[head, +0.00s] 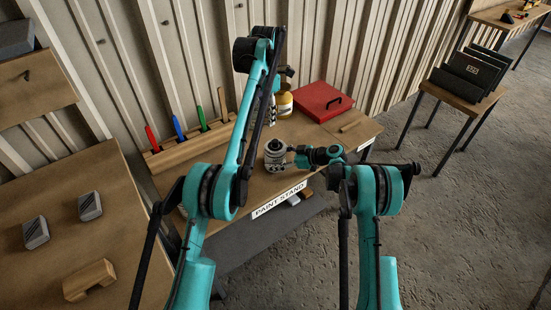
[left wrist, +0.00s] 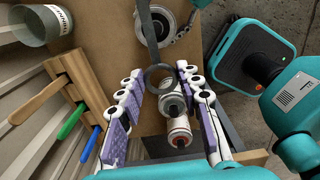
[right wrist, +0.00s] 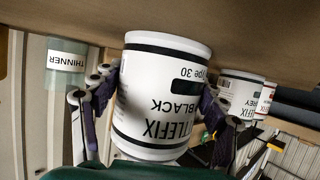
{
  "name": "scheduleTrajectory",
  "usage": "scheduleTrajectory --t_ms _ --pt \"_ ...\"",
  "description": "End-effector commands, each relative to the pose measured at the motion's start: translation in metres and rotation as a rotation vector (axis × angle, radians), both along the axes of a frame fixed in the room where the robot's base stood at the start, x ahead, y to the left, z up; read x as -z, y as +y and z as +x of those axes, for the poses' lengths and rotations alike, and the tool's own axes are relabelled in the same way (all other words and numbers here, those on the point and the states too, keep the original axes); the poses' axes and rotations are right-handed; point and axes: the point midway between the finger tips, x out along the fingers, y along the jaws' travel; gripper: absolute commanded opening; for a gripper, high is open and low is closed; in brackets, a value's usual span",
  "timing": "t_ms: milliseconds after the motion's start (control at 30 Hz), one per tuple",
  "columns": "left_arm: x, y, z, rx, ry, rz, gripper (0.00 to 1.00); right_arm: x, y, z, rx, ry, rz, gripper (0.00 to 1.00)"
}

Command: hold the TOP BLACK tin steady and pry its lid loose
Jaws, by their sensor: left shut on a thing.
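The black tin is white with black bands and reads BLACK in the right wrist view (right wrist: 160,95). In the head view the tin (head: 274,147) is at the front of the paint stand. My right gripper (head: 289,155) is shut around its sides; its fingers flank the tin in the right wrist view (right wrist: 160,85). My left gripper (left wrist: 162,75) is shut on a grey metal pry tool (left wrist: 150,32) with a ring end. The tool's bar reaches over the tin's top in the left wrist view. Its tip and contact with the lid are unclear.
Grey tin (right wrist: 240,98) stands close beside the black tin, with a red-marked tin (left wrist: 180,131) near it. A thinner container (left wrist: 42,24), an amber bottle (head: 284,103), a red case (head: 321,101) and a wooden rack (head: 190,150) with coloured handles share the stand.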

Motion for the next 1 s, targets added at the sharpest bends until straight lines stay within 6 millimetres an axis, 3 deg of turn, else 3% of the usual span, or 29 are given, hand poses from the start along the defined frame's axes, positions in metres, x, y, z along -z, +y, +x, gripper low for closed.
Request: scheduleTrajectory --t_ms 133,233,500,633,800,1000 --pt "0.002 0.004 0.001 0.010 0.000 0.000 0.08 0.000 0.000 0.000 -0.001 0.000 -0.001 0.17" --pt "0.013 0.020 0.007 0.066 0.001 0.001 0.08 0.000 0.000 0.000 -0.001 0.000 -0.001 0.17" --pt "0.069 0.103 0.017 0.374 0.002 0.000 0.08 0.001 0.000 0.000 -0.001 0.000 -0.001 0.17" --pt "0.089 0.131 0.013 0.488 0.003 -0.001 0.08 0.001 0.000 0.000 -0.001 0.000 -0.001 0.17" --pt "0.101 0.145 0.010 0.554 0.004 -0.001 0.08 0.001 0.000 0.000 -0.001 0.000 -0.002 0.17" --pt "0.110 0.144 0.010 0.558 0.005 -0.001 0.08 0.001 0.000 0.000 -0.001 0.000 -0.002 0.17"
